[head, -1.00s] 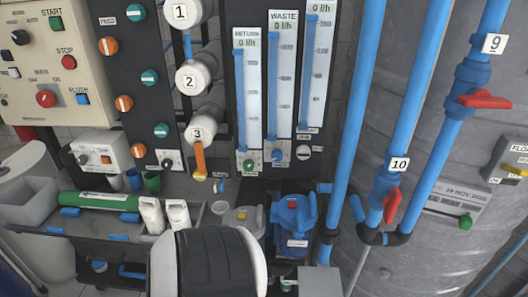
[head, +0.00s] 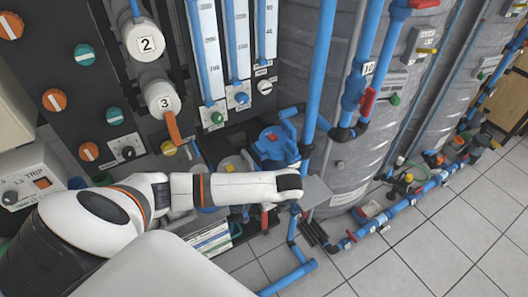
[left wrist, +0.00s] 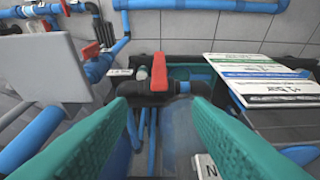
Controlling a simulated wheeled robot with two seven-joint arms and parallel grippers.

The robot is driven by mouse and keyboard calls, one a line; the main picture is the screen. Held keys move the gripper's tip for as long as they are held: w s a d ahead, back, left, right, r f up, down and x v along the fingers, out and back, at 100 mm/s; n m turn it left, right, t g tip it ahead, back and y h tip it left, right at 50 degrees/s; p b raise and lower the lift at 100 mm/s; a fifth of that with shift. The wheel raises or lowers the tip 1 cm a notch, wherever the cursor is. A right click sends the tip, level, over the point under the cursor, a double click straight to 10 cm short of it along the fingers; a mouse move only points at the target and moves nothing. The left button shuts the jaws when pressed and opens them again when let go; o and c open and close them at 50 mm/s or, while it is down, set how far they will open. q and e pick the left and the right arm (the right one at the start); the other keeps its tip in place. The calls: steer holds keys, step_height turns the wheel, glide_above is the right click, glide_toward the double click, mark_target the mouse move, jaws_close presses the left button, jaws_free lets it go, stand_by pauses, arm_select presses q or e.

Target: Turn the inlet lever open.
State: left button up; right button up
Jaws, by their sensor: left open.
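A red lever (left wrist: 159,72) sits on a black valve body (left wrist: 150,92) in the left wrist view. It points up the picture, across the short black and blue pipe run to its right. My left gripper (left wrist: 160,108) has two green fingers, spread apart and empty, one on each side of the lever and nearer the camera. I cannot tell whether they touch anything. In the head view my left arm reaches across from the left and its gripper is hidden. A red handle (head: 264,219) shows just below the arm; I cannot tell if it is the same lever.
A grey plate (left wrist: 50,68) stands at the left of the wrist view. White label sheets (left wrist: 265,78) lie at the right. In the head view a blue filter housing (head: 277,146) and a vertical blue pipe (head: 320,85) stand close behind the arm. Tiled floor (head: 440,240) is free at right.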

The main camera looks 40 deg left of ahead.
arm_select(q)
steer(key=b, duration=0.1)
glide_above(264, 218)
steer(key=f, duration=1)
steer(key=shift+w+a+f, duration=0.2)
steer(key=shift+w+f, duration=0.1)
steer(key=shift+w, duration=0.05)
jaws_close()
